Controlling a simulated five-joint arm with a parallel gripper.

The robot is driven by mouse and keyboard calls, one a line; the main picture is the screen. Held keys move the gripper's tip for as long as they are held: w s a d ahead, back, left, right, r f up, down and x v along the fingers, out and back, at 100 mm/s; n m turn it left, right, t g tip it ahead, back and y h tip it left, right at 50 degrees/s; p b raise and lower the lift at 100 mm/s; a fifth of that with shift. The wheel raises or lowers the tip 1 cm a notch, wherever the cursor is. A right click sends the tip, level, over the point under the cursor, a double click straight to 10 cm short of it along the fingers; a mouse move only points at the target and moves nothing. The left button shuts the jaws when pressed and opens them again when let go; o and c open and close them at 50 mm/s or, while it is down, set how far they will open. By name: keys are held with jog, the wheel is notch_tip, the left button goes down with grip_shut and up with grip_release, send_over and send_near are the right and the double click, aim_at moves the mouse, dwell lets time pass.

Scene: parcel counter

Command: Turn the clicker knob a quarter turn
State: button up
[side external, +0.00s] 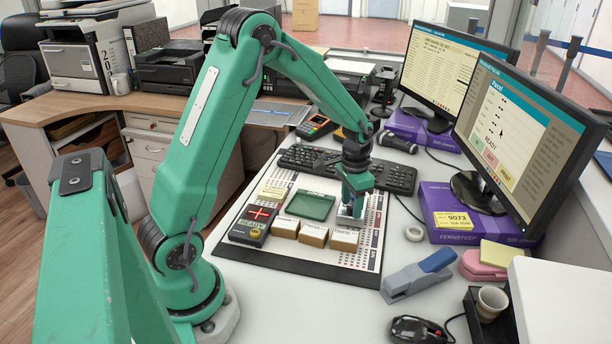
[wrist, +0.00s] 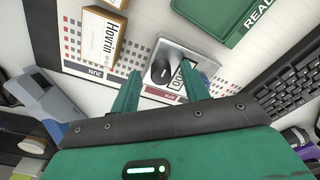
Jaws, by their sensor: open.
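The clicker is a small silver metal box (wrist: 178,50) with a counter window and a round black knob (wrist: 160,71). In the wrist view the two green fingers of my gripper (wrist: 159,76) are apart, with the knob between their tips; I cannot tell if they touch it. In the side view my gripper (side external: 354,196) points down over the clicker (side external: 347,221), on the printed desk mat (side external: 300,262). The fingers and wrist hide the knob there, and part of the counter is hidden in the wrist view.
Small boxes (side external: 314,235) stand on the mat left of the clicker.

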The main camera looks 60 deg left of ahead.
aim_at(351, 207)
notch_tip(351, 207, up, 7)
jog(key=shift+r, duration=0.2)
dwell(0.4)
jog(key=shift+s+d+r, duration=0.1)
jog(key=shift+s+d+r, duration=0.1)
jog(key=shift+r, duration=0.15)
jog(key=s+d+r+t, duration=0.1)
jog(key=s+d+r, duration=0.2)
jog(key=s, duration=0.3)
jog(key=s+d+r+t, duration=0.2)
jog(key=s+d+r, duration=0.1)
jog(key=s+r, duration=0.2)
jog(key=s+d+r+n+t, duration=0.1)
jog(key=s+d+r+t, duration=0.1)
jog(key=s, duration=0.6)
jog(key=shift+s+d+r, duration=0.4)
jog(key=shift+d+r, duration=0.3)
jog(key=shift+r, duration=0.2)
